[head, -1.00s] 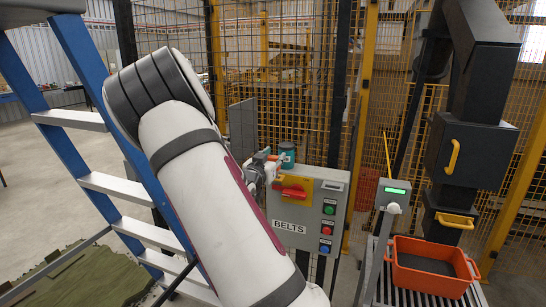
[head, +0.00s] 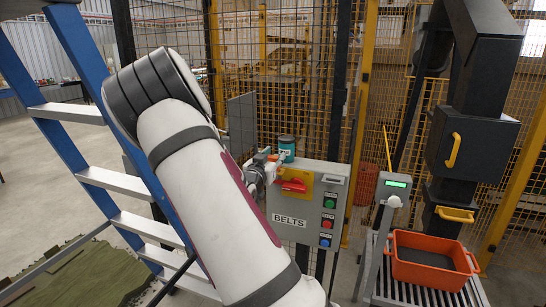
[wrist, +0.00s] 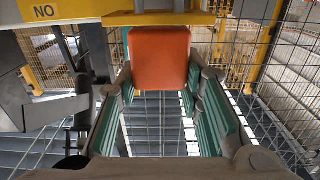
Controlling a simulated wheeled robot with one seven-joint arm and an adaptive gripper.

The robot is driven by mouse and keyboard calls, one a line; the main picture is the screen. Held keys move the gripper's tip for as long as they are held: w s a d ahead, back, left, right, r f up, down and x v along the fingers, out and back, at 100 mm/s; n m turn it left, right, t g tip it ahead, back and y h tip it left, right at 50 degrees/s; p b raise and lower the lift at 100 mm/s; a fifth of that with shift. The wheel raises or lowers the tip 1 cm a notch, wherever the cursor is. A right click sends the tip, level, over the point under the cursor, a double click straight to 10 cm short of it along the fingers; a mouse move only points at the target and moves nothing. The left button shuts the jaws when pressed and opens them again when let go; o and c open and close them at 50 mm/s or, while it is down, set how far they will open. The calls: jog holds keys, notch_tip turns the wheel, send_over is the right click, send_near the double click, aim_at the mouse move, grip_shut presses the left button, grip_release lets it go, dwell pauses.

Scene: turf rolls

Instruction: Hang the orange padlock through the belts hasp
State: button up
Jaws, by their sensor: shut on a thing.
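The orange padlock (wrist: 160,58) is between my gripper's teal-padded fingers in the wrist view, its body filling the gap at the fingertips. My gripper (wrist: 160,75) is shut on it. The hasp opening cannot be made out.
Yellow mesh fence (head: 300,70) stands behind. A blue ladder (head: 85,60) is at left. An orange bin (head: 432,278) sits on rollers at right, near a grey post (head: 385,225) with a green display.

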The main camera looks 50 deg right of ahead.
jog(key=shift+f, duration=0.1)
jog(key=o, duration=1.3)
jog(key=shift+a, duration=0.1)
jog(key=v, duration=1.2)
